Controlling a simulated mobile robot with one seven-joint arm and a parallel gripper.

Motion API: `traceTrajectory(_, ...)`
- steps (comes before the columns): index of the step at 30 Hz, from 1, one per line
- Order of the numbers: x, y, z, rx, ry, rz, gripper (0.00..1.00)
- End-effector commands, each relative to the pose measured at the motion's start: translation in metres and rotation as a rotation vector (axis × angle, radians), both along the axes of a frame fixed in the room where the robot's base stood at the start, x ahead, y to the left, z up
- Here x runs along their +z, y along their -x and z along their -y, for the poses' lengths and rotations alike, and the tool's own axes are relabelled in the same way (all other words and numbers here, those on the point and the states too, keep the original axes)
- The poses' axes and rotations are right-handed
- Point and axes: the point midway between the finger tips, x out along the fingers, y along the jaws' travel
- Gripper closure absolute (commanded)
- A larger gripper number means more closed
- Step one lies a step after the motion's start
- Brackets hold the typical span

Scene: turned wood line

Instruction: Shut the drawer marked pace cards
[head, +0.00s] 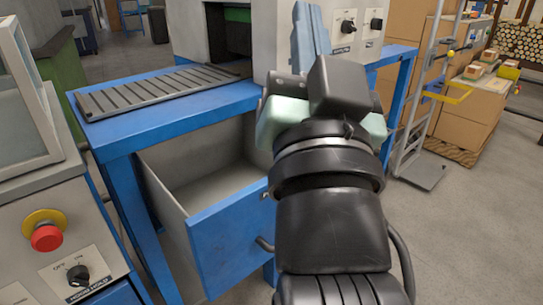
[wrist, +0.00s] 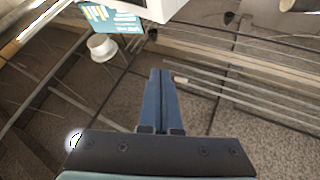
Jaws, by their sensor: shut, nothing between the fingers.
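A drawer with a blue front (head: 232,240) and grey inner walls stands pulled out below the blue bench (head: 160,115). Its inside looks empty. A small dark label edge shows near the right of the front, but my arm hides the rest, so I cannot read it. Part of a handle (head: 264,243) shows beside my arm. My gripper (head: 312,12) points up and away, above and behind the drawer front, in front of the grey machine. In the wrist view its blue fingers (wrist: 161,75) are together with nothing between them. The drawer is not recognisable there.
A grey panel with a red stop button (head: 46,237) and a knob stands at the left. A hand truck (head: 420,165) and cardboard boxes (head: 470,115) stand at the right. Floor is open at the lower right.

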Motion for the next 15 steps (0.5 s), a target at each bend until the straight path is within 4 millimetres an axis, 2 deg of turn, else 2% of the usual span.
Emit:
traceTrajectory(1,-0.007,-0.025,0.01,0.061,-0.093,-0.127,1.0)
traceTrajectory(2,-0.027,-0.039,0.016,0.108,-0.17,-0.215,1.0)
traceTrajectory(3,-0.062,-0.056,0.025,0.176,-0.303,-0.349,1.0)
traceTrajectory(4,-0.089,-0.065,0.03,0.223,-0.408,-0.444,1.0)
traceTrajectory(5,-0.116,-0.07,0.035,0.266,-0.516,-0.533,1.0)
traceTrajectory(6,-0.151,-0.072,0.04,0.318,-0.669,-0.646,1.0)
traceTrajectory(8,-0.199,-0.067,0.046,0.388,-0.913,-0.802,1.0)
traceTrajectory(9,-0.228,-0.059,0.049,0.429,-1.085,-0.897,1.0)
traceTrajectory(12,-0.285,-0.026,0.051,0.527,-1.534,-1.092,1.0)
traceTrajectory(15,-0.317,0.014,0.048,0.625,-1.957,-1.216,1.0)
